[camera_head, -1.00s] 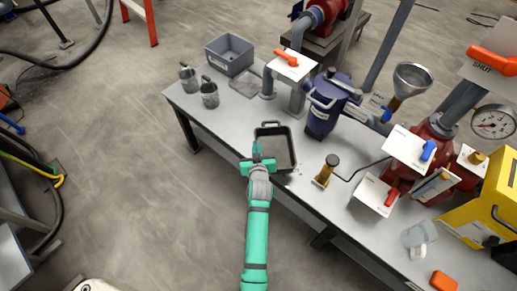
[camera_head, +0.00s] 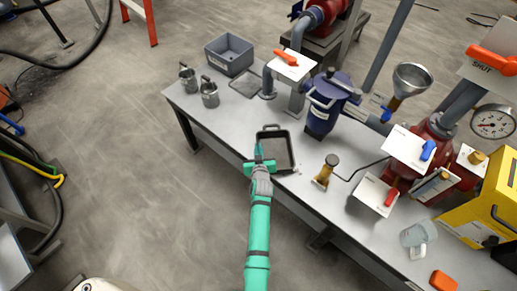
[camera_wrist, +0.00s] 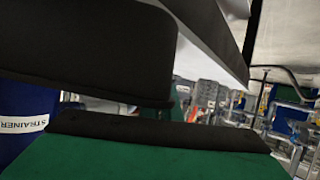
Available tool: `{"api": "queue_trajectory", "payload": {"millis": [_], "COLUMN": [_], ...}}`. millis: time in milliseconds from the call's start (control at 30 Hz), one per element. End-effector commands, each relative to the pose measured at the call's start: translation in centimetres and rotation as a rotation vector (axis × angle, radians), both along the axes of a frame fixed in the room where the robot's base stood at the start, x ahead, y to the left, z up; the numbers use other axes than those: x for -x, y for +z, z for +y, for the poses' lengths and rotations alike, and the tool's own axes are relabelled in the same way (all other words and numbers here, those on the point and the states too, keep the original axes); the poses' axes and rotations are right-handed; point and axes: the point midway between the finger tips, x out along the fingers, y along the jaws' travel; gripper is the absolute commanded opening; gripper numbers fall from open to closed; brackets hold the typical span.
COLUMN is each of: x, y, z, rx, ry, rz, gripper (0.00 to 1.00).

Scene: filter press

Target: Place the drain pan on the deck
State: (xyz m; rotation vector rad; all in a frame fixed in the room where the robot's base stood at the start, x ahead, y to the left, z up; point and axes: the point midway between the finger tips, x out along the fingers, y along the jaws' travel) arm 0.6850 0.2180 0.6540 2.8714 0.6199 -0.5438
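The drain pan (camera_head: 283,141) is a dark, shallow rectangular tray with a loop handle at its far end. It is over the front part of the grey bench top, which I take as the deck (camera_head: 342,205). Whether it touches the bench or hangs above it, I cannot tell. My gripper (camera_head: 260,163) is at the pan's near left side and appears shut on it. In the wrist view, the gripper's dark pad (camera_wrist: 160,130) is close up, with a grey and black edge, probably the pan's (camera_wrist: 205,38), beyond; the grip itself is hidden.
A blue strainer (camera_head: 325,108) stands behind the pan. A brass-coloured fitting (camera_head: 326,171) with a cable is close on its right. Two metal cups (camera_head: 209,94), a grey bin (camera_head: 230,54) and a flat mesh piece (camera_head: 246,82) are at the back left. Bench space left of the pan is clear.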

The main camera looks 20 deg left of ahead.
Motion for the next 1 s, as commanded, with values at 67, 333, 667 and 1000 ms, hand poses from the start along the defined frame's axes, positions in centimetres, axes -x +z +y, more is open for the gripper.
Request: {"api": "queue_trajectory", "payload": {"millis": [67,333,667,1000], "x": [0.0,0.0,0.9,6.2], "y": [-0.1,-0.2,0.4,2.7], "z": [0.0,0.1,-0.6,-2.8], "rx": [0.0,0.0,-0.001,-0.001], "ry": [0.0,0.001,-0.004,-0.002], "rz": [-0.001,0.0,0.001,0.001], "gripper": [0.0,0.22,0.22,0.22]}}
